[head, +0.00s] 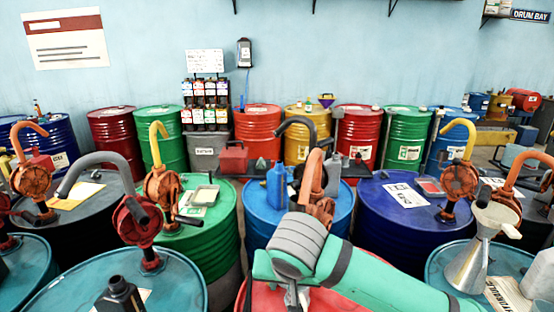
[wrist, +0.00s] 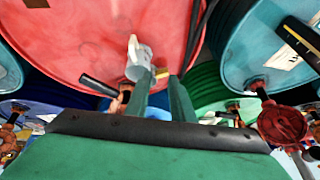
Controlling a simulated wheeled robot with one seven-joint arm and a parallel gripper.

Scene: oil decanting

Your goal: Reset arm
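My arm shows in the head view as a green link with a grey ribbed joint, reaching over the red drum (head: 238,300) at the front. In the wrist view my gripper (wrist: 162,82) has two green fingers standing apart, with a gap and nothing clearly held between them. The red drum's top (wrist: 80,45) fills the upper part of that view. A pale grey piece (wrist: 138,58) with a copper-coloured part lies by the left fingertip; I cannot tell if they touch. The fingertips are hard to make out in the head view.
Rows of drums surround my arm. A blue drum (head: 258,205) with a blue bottle (head: 277,187) and an orange pump (head: 318,203) stands just behind it. A green drum (head: 213,225) is left, a dark blue drum (head: 375,228) right. A metal funnel (head: 475,255) stands front right.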

